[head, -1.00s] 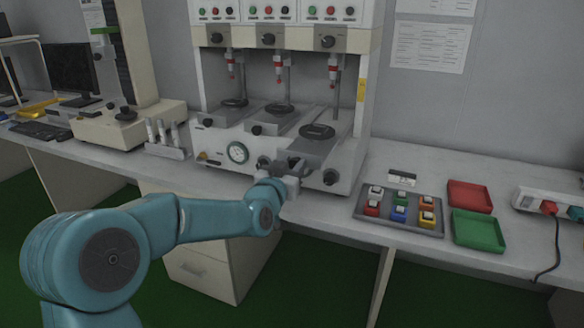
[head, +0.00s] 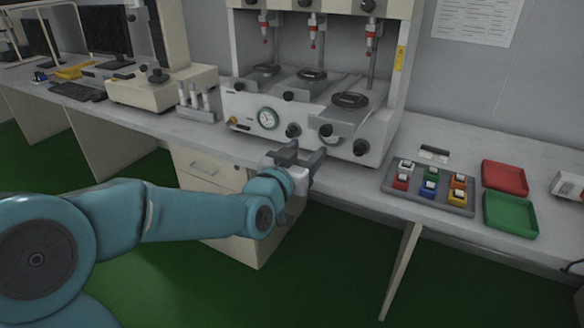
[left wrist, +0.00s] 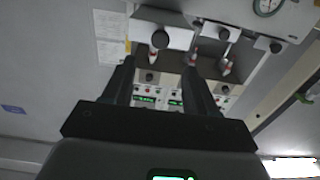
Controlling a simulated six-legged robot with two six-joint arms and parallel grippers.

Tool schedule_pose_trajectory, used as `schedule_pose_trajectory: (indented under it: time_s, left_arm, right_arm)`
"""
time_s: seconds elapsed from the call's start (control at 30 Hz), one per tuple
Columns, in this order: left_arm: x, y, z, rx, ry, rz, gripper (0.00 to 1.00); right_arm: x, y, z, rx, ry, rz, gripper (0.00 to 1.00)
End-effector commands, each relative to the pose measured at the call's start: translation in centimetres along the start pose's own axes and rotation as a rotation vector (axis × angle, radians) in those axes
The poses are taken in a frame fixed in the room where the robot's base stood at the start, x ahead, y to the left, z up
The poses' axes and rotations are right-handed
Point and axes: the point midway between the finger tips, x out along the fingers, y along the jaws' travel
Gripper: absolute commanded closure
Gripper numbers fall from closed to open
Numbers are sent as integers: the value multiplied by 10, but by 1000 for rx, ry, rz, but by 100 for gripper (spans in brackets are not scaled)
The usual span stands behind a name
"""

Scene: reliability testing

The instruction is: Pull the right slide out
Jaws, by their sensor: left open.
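The test machine (head: 300,135) stands on the bench with three slides, each under a red-tipped probe. The right slide (head: 345,112) carries a dark round disc and reaches further forward than the other two. A round knob (head: 325,130) is on its front end. My left gripper (head: 302,156) is open and empty, in front of the machine and below the right slide, apart from it. In the left wrist view the machine appears upside down, and the right slide's front (left wrist: 175,37) shows beyond the space between my open fingers (left wrist: 160,72). My right gripper is not in view.
A tray of coloured button blocks (head: 400,198) lies right of the machine, beside a red tray (head: 505,178) and a green tray (head: 510,212). A gauge (head: 267,118) and dark knobs project from the machine's front. Open floor lies before the bench.

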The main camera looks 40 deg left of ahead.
Motion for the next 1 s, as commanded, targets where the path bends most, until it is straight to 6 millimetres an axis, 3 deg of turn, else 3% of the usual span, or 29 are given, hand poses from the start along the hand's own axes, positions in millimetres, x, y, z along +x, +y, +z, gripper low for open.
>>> schedule_pose_trajectory:
  time_s: [0.1,0.33,1.0]
  left_arm:
    - [-28,0,0,0,2,-1,42]
    - [-59,0,0,0,0,0,42]
    - [-62,2,2,-1,-6,6,42]
  right_arm:
    - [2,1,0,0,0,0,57]
    - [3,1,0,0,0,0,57]
    - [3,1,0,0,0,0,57]
